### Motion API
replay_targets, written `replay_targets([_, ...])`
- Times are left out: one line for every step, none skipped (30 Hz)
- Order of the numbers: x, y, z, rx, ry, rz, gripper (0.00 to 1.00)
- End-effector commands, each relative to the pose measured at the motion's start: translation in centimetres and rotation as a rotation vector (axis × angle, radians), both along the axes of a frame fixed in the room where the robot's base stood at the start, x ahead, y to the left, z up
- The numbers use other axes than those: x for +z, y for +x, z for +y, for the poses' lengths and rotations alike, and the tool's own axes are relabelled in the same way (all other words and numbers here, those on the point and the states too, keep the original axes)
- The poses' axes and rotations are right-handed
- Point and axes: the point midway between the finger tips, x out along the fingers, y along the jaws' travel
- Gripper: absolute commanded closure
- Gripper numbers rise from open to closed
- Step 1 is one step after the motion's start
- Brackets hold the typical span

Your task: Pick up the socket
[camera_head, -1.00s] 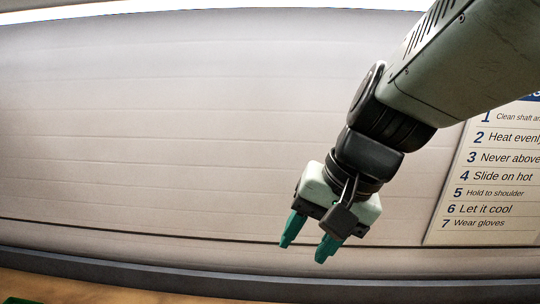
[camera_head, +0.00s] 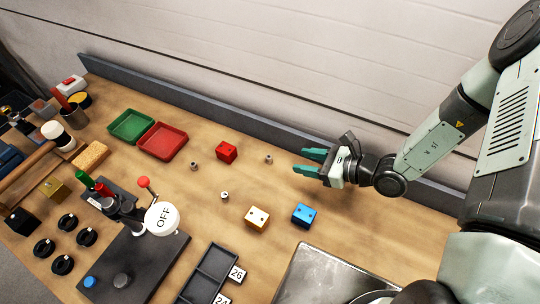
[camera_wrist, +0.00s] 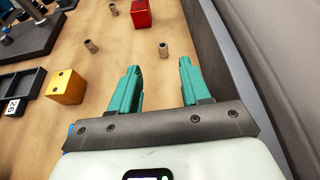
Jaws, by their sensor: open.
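Three small metallic cylinders that look like sockets stand on the wooden bench: one near the red cube (camera_head: 268,159), one farther left (camera_head: 193,166), and one nearer the middle (camera_head: 224,195). In the wrist view the nearest socket (camera_wrist: 163,49) stands just beyond and between my fingertips; another socket (camera_wrist: 90,46) stands left, and the third socket (camera_wrist: 113,9) is at the top. I cannot tell their sizes apart. My gripper (camera_head: 306,162), with green fingers, is open and empty, to the right of the nearest socket. It also shows in the wrist view (camera_wrist: 159,68).
A red cube (camera_head: 227,152), yellow cube (camera_head: 257,218) and blue cube (camera_head: 304,215) lie around. A dark compartment tray (camera_head: 206,275) has number labels 26 and 24. Red tray (camera_head: 162,141) and green tray (camera_head: 131,126) stand left. A grey ledge (camera_head: 230,121) runs along the back.

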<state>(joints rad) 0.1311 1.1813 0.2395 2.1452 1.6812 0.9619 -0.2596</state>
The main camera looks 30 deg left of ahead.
Motion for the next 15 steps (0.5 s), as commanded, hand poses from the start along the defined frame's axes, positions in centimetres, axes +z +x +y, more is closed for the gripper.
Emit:
replay_targets([-0.8,-0.2,0.1,-0.021,0.004,0.024,0.53])
replay_targets([-1.1,-0.2,0.2,-0.03,0.005,0.032,0.53])
replay_targets([-1.5,-0.3,0.4,-0.04,0.006,0.041,0.53])
replay_targets([-1.6,-0.3,0.6,-0.042,0.006,0.045,0.53])
replay_targets([-1.8,-0.3,0.8,-0.045,0.006,0.047,0.53])
replay_targets([-2.1,-0.3,1.3,-0.046,0.006,0.048,0.53])
replay_targets([-2.3,-0.3,1.8,-0.045,0.007,0.048,0.53])
replay_targets([-2.5,-0.2,2.3,-0.045,0.007,0.048,0.53])
replay_targets([-2.7,-0.2,2.9,-0.045,0.007,0.047,0.53])
replay_targets([-2.9,-0.2,3.4,-0.043,0.007,0.047,0.53])
replay_targets([-3.1,-0.2,3.8,-0.044,0.006,0.046,0.53])
replay_targets([-3.3,-0.1,4.3,-0.044,0.005,0.046,0.53])
replay_targets([-3.4,-0.1,4.6,-0.043,0.005,0.046,0.53])
replay_targets([-3.5,-0.1,4.8,-0.044,0.005,0.045,0.53])
replay_targets([-3.6,0.0,5.1,-0.045,0.004,0.046,0.53])
